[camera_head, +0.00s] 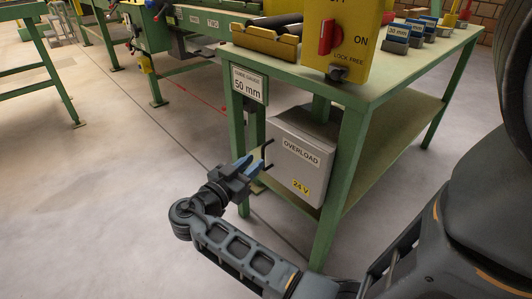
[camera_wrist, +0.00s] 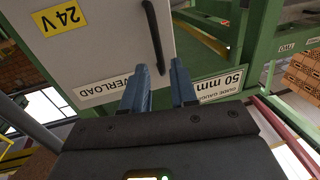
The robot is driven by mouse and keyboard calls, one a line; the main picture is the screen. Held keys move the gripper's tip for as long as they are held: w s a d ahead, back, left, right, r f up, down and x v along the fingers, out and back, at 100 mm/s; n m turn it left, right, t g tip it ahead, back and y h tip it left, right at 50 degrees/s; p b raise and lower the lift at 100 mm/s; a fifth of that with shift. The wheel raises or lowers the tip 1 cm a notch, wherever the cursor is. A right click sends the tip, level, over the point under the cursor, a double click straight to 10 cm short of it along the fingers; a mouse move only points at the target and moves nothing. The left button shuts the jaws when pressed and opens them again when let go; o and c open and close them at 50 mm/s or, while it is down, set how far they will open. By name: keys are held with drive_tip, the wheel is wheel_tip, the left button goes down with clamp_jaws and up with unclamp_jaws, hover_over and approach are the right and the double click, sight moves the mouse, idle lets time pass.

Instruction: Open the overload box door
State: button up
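The overload box (camera_head: 303,155) is a light grey cabinet under the green table, with an "OVERLOAD" label and a yellow "24 V" label. Its door (camera_head: 290,168) looks shut. A dark bar handle (camera_head: 268,153) runs along the door's left edge; it also shows in the wrist view (camera_wrist: 153,32). My gripper (camera_head: 256,161) is open, its blue fingers just left of the handle. In the wrist view, the handle's near end shows between the two fingertips (camera_wrist: 161,66). No contact can be made out, and the exact depth gap is unclear.
The green table (camera_head: 400,75) stands over the box; its front leg (camera_head: 343,190) is right of the box and another leg (camera_head: 235,145) is behind my gripper. A "50 mm" sign (camera_head: 249,84) hangs above my gripper. The floor (camera_head: 110,200) at left is clear.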

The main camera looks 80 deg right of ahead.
sight(263, 154)
drive_tip(key=x, duration=0.5)
drive_tip(key=shift+s+d+b, duration=0.1)
drive_tip(key=shift+d+b, duration=0.2)
clamp_jaws()
